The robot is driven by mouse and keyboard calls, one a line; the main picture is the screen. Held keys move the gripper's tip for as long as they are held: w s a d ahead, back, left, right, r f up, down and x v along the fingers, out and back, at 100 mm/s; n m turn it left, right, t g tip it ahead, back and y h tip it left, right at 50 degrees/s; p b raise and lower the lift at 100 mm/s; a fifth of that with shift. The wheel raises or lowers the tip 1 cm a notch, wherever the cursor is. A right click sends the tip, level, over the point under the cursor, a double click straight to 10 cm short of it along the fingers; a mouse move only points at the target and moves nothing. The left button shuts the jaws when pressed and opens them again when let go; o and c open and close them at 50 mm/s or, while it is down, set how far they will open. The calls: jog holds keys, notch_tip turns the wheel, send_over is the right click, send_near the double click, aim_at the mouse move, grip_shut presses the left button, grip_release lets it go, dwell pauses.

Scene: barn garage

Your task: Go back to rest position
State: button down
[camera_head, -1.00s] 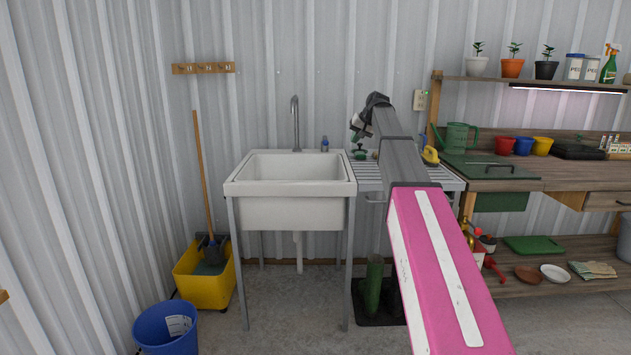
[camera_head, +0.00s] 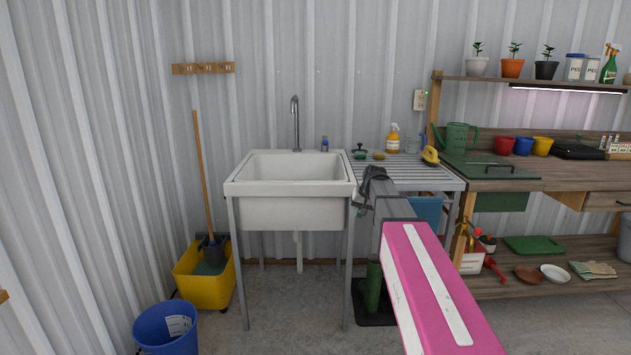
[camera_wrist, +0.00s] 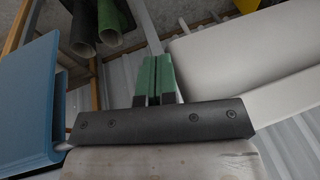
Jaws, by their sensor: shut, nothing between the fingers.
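My gripper shows in the wrist view (camera_wrist: 157,75), its two green fingers shut together with nothing between them. The gripper's fingertips are hard to make out in that view, where a small green part shows near the sink's right leg. No object is held.
The white sink (camera_head: 290,206) stands left of my arm. The slatted metal rack (camera_head: 408,176) holds an orange spray bottle (camera_head: 393,139) and a yellow-handled tool (camera_head: 430,156). A blue container (camera_head: 428,208) is beneath it. A blue bucket (camera_head: 166,330) and yellow mop bucket (camera_head: 203,277) stand at left.

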jog(key=s+d+f+g+h, duration=0.1)
jog(key=s+f, duration=0.9)
jog(key=s, duration=0.4)
jog(key=s+d+f+g+h, duration=0.1)
jog(key=s+f+g, duration=0.1)
jog(key=s+f, duration=0.9)
jog(key=s, duration=0.3)
jog(key=shift+s+f+n+h, duration=0.25)
jog(key=shift+n+h, duration=0.05)
jog(key=shift+h, duration=0.1)
jog(key=shift+d, duration=0.1)
